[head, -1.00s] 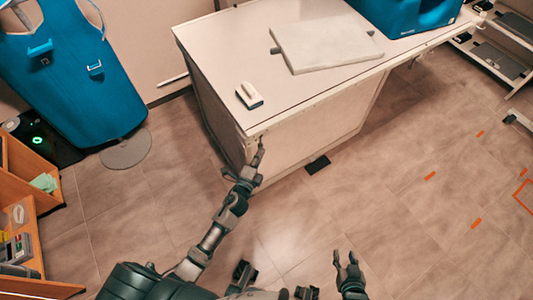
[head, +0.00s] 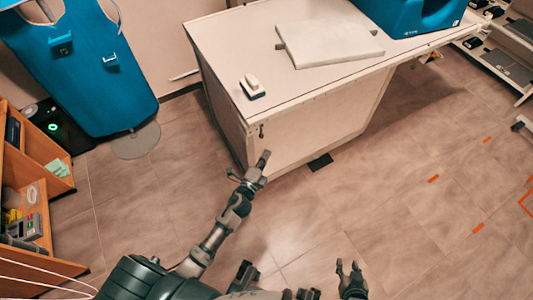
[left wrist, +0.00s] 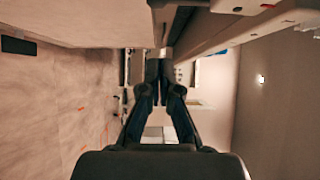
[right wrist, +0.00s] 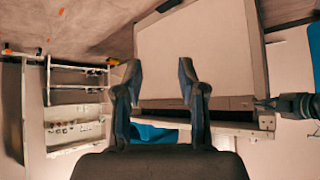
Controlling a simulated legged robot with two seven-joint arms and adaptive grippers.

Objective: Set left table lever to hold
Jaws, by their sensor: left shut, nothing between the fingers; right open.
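A small dark lever (head: 262,131) is on the front face of the white table (head: 300,105), just below its top edge near the left corner. It looks close to upright, but is too small to read its setting. My left gripper (head: 265,157) is shut and empty, just below the lever with a small gap in the head view. In the left wrist view its closed fingers (left wrist: 160,65) point at the table's edge; I cannot pick out the lever clearly there. My right gripper (head: 348,266) is open and empty, low over the floor; its spread fingers show in the right wrist view (right wrist: 158,75).
On the table are a small white-and-black device (head: 252,86), a pale flat pad (head: 330,42) and a blue machine (head: 415,15).

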